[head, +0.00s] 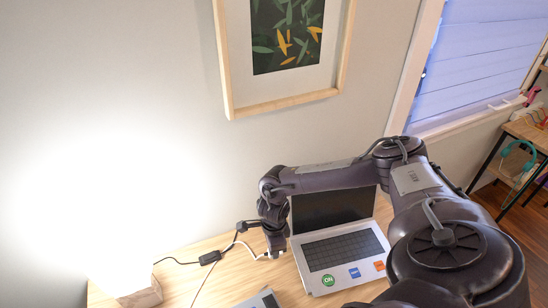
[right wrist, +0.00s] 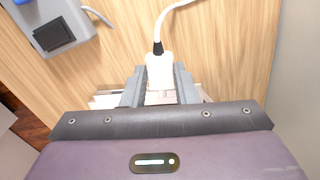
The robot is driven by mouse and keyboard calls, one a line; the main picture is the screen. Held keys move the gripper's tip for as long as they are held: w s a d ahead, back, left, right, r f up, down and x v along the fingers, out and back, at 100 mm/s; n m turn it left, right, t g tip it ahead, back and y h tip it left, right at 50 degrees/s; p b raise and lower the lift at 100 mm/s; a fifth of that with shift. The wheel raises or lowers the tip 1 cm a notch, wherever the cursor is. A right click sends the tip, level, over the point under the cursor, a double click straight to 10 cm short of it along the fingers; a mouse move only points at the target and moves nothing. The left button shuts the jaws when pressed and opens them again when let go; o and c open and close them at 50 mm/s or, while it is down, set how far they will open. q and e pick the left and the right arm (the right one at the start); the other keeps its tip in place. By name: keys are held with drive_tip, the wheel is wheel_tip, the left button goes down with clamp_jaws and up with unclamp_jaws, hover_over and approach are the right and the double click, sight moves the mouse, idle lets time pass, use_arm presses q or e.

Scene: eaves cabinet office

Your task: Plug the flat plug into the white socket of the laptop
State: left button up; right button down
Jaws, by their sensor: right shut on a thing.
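The open laptop (head: 343,259), grey with a dark screen and keyboard, stands on the wooden desk in the head view. Green, blue and orange labels sit along its front edge. My right gripper (head: 275,250) is at the laptop's left side. In the right wrist view the right gripper (right wrist: 160,88) is shut on a white plug (right wrist: 159,68), with a black collar and a white cable leading away. The plug's front end is hidden between the fingers and the gripper body. I cannot make out the white socket or whether the plug touches it. My left gripper is not in view.
A grey box with a black switch (right wrist: 54,35) lies on the desk at the upper left of the right wrist view. A black cable with an inline switch (head: 210,257) runs to a bright lamp (head: 138,291) at the left. A wall and framed picture (head: 286,102) stand behind.

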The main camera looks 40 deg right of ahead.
drive_tip(key=shift+s+d+f+b, duration=0.1)
drive_tip(key=shift+d+f+b, duration=0.1)
drive_tip(key=shift+f+b, duration=1.2)
drive_tip(key=shift+s+d+f+b, duration=0.1)
drive_tip(key=shift+d+f+b, duration=0.1)
drive_tip(key=shift+f+b, duration=1.1)
drive_tip(key=shift+f, duration=0.15)
drive_tip(key=shift+f, duration=0.15)
drive_tip(key=shift+s+d+b, duration=0.2)
drive_tip(key=shift+s+d, duration=0.2)
drive_tip(key=shift+d, duration=0.35)
drive_tip(key=shift+s+d+b, duration=0.2)
drive_tip(key=shift+s+d, duration=0.2)
drive_tip(key=shift+d, duration=0.3)
idle(0.5)
drive_tip(key=c, duration=1.1)
unclamp_jaws()
drive_tip(key=shift+o, duration=0.2)
